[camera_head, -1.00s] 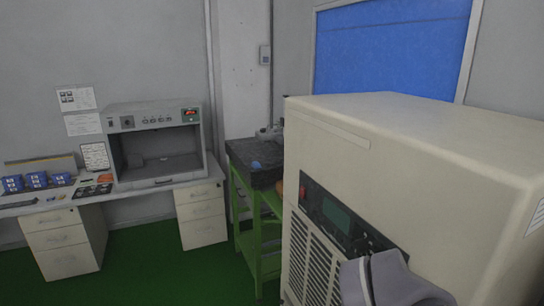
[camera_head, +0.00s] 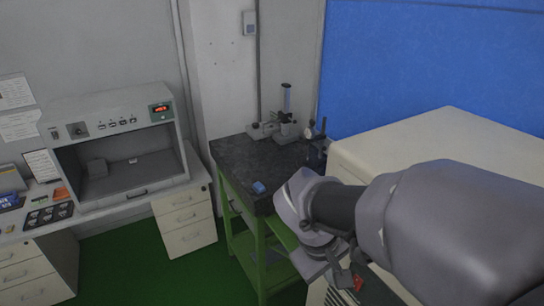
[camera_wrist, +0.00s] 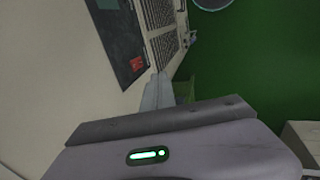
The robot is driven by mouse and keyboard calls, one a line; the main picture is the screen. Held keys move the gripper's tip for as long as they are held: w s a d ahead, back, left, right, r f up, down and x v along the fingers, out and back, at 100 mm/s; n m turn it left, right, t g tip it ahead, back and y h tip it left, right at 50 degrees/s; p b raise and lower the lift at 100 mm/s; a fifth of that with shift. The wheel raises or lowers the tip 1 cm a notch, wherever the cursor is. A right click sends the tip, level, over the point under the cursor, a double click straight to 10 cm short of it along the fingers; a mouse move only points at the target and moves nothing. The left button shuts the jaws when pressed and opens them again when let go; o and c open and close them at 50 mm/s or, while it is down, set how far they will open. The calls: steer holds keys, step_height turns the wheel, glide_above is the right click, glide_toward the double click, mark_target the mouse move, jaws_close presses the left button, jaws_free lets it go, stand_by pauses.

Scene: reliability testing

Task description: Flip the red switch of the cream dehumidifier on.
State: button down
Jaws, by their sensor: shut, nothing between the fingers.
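The cream dehumidifier (camera_head: 432,142) stands at the right of the head view, with its front largely hidden behind my arm. Its red switch (camera_head: 357,283) shows as a small patch beside my gripper. In the wrist view the red switch (camera_wrist: 136,63) sits at the end of the dark control panel (camera_wrist: 117,32). I cannot tell which way it is set. My gripper (camera_wrist: 160,76) is shut and empty, its fingertips close to the switch and just right of it in the wrist view. Whether they touch the panel is unclear.
A green-framed bench (camera_head: 228,200) with a dark top and instruments stands left of the dehumidifier. A desk with drawers (camera_head: 185,218) and a grey booth (camera_head: 75,150) are farther left. Green floor (camera_head: 150,275) lies open between them.

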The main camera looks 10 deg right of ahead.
mark_target(356, 283)
steer(key=w+d+f+b, duration=0.1)
steer(key=w+d+f, duration=0.1)
steer(key=d+f, duration=0.4)
steer(key=x, duration=0.4)
steer(key=shift+a, duration=0.2)
steer(key=shift+s+f, duration=0.1)
steer(key=shift+f, duration=0.05)
